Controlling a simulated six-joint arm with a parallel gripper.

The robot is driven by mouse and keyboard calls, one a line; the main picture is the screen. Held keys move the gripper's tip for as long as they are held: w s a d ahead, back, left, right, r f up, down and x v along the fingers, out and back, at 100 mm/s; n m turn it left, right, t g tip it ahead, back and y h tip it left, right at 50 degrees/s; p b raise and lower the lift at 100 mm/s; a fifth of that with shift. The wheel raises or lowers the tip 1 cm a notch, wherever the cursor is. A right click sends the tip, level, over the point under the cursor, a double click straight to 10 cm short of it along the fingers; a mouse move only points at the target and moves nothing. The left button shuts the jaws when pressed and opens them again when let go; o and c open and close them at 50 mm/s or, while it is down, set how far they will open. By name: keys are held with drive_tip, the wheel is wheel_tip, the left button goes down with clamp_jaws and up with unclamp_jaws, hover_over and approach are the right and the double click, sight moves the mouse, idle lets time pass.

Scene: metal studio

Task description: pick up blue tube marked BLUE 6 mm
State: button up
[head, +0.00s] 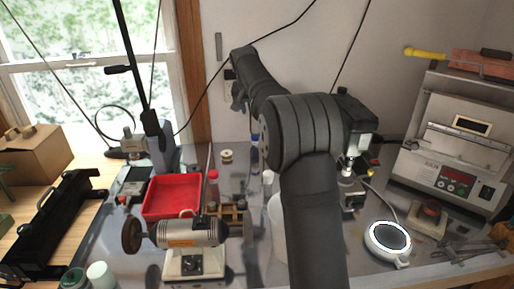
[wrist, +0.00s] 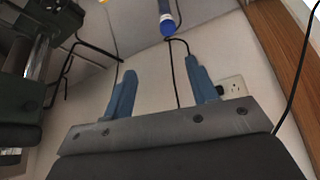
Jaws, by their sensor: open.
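A blue tube (wrist: 167,19) shows at the top edge of the wrist view, cut off by the frame, with its blue end towards me. I cannot read any marking on it. My gripper (wrist: 160,66) has its two blue fingers spread wide with nothing between them. The tube lies beyond the fingertips, apart from them. In the head view a slim bottle or tube with a blue top (head: 255,142) stands at the back of the bench, left of my arm. I cannot tell if it is the same tube. My gripper is mostly hidden behind my arm there.
A red tray (head: 173,197) and a bench grinder (head: 190,238) stand left of my arm. A white ring lamp (head: 388,238) and a grey furnace (head: 455,145) are at the right. A wall outlet (wrist: 232,86) and hanging cables are near the fingers.

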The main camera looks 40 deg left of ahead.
drive_tip(key=m+t, duration=0.1)
approach(254, 140)
drive_tip(key=shift+x, duration=6.75)
drive_tip(key=shift+d, duration=0.1)
drive_tip(key=c, duration=1)
drive_tip(key=shift+c, duration=0.6)
drive_tip(key=shift+r, duration=0.1)
